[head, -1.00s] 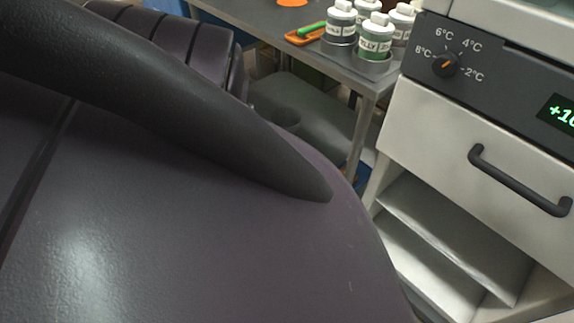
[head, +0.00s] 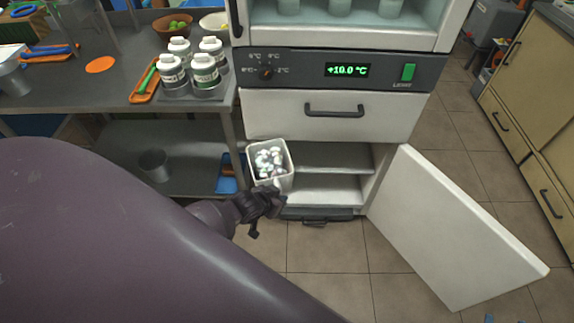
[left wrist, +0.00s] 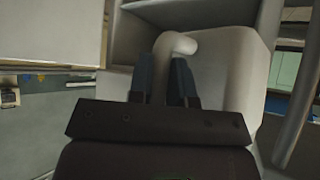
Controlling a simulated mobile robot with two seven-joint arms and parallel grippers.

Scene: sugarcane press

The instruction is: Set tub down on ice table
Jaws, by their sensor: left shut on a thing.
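The tub (head: 286,180) is a white square container filled with pale ice-like pieces. It is in front of the left side of the open lower cabinet, below the drawer. My left gripper (head: 272,196) is at the tub's near side. In the left wrist view the gripper (left wrist: 165,78) is shut on the tub's rounded white handle (left wrist: 176,43), with the tub's wall (left wrist: 232,80) just beyond. The tub looks upright, held above the floor. No table is clearly marked as the ice table; a grey steel table (head: 60,95) stands at the left. My right gripper is not in view.
The white cabinet has a closed drawer (head: 375,120), a +10.0 °C display (head: 348,70) and an open door (head: 450,235) swung out to the right. White-lidded bottles (head: 205,75) and an orange tray (head: 145,90) crowd the steel table's right end. Tiled floor (head: 330,255) is clear in front.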

